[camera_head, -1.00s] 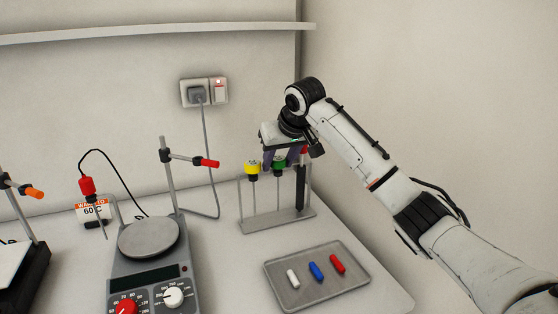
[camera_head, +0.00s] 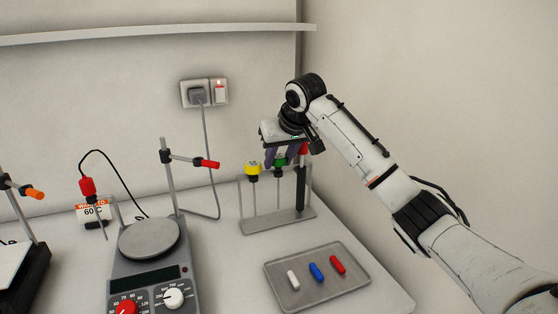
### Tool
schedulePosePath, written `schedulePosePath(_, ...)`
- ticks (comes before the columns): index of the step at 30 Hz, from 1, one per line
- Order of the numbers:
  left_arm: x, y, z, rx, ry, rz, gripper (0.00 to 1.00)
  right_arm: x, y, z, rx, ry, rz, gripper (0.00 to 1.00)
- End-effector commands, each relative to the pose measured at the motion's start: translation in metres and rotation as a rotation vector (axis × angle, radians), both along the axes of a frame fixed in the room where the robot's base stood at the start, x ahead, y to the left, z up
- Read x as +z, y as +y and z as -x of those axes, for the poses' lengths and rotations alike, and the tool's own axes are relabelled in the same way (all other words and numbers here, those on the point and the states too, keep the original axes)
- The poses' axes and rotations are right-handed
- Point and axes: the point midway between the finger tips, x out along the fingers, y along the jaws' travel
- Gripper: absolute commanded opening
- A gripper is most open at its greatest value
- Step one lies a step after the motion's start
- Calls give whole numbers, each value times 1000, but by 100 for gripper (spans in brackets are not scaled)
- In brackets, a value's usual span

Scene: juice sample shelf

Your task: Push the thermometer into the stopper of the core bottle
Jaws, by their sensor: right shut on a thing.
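A grey rack (camera_head: 277,222) stands at the back right of the bench and holds probe-like thermometers with coloured heads. The yellow-headed thermometer (camera_head: 252,168) is at its left. The green-headed thermometer (camera_head: 280,161) is in the middle, with a thin stem hanging below. A red head (camera_head: 304,148) shows at the right, partly hidden behind my gripper. My right gripper (camera_head: 281,158) points down over the rack, shut on the green-headed thermometer, with its fingers on either side of the head. No bottle or stopper can be made out. My left gripper is not in view.
A grey tray (camera_head: 275,294) with white, blue and red pieces lies in front of the rack. A hotplate (camera_head: 150,240) with a stand and red clamp (camera_head: 210,164) is to the left. The wall is close behind.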

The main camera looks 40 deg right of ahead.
Motion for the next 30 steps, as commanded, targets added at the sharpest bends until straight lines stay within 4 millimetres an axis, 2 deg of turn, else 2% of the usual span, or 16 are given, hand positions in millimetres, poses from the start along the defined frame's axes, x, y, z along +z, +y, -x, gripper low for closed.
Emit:
schedulePosePath(17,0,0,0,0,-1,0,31,4,0,0,0,0,0,2)
schedulePosePath(30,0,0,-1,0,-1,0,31,21,0,0,-1,-1,0,2)
